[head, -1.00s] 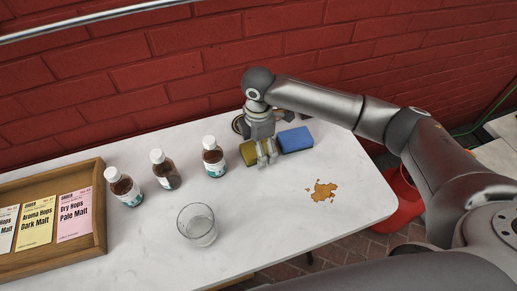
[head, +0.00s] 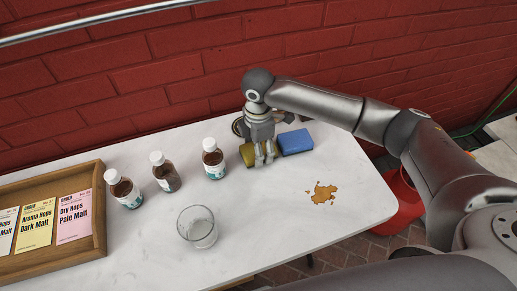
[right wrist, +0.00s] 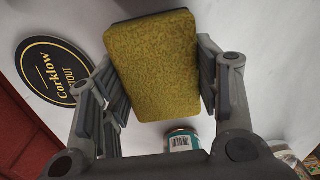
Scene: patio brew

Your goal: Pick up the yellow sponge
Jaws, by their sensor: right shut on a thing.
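The yellow sponge (head: 247,154) lies on the white table near the wall, partly hidden behind my right gripper (head: 264,160) in the head view. In the right wrist view the yellow sponge (right wrist: 153,65) fills the space between the two fingers of my right gripper (right wrist: 155,85). The fingers are shut on its sides. In the head view it appears to be at table level; I cannot tell any lift. My left gripper is not in view.
Several bottles, including a near one (head: 213,160), stand to the left. A dark round coaster (right wrist: 50,70) lies beside the gripper.

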